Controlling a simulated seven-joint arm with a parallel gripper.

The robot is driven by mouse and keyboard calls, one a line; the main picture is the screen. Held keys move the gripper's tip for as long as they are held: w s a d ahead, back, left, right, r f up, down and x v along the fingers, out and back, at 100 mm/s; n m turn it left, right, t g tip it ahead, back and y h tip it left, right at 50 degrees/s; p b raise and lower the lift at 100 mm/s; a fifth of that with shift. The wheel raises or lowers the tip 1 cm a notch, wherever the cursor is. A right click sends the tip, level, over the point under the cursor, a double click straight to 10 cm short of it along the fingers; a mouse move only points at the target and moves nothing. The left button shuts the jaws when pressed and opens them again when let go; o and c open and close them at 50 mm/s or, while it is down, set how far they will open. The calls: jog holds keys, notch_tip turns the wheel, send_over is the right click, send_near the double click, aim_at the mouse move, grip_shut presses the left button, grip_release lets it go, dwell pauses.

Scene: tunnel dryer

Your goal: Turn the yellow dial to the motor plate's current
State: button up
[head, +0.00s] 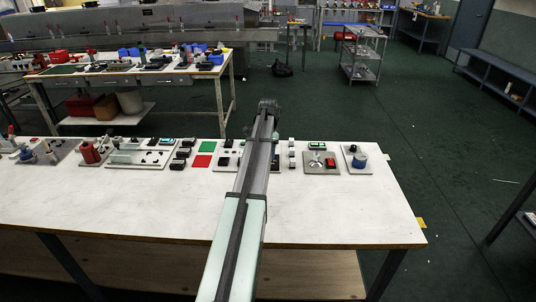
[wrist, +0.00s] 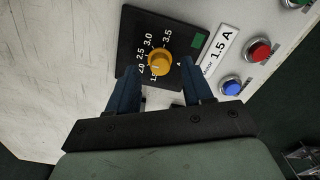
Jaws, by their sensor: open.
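The yellow dial (wrist: 159,63) sits on a black plate (wrist: 131,41) with white numbers; 2.0, 2.5, 3.0 and 3.5 can be read, and a lower number is partly covered by the dial. A pale mark shows on the dial's side toward the low numbers; its exact setting is hard to tell. The white motor plate (wrist: 219,48) beside it reads 1.5 A. My gripper (wrist: 161,84) is open, its two blue fingers on either side of the dial's near side, with a gap to it on both sides. In the head view my arm hides the dial.
A red button (wrist: 259,50) and a blue button (wrist: 231,86) are right of the motor plate. In the head view the white bench (head: 130,210) carries several panels along its far edge, including one with a red switch (head: 330,163). The bench front is clear.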

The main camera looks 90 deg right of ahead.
jog(key=shift+f, duration=0.7)
grip_shut()
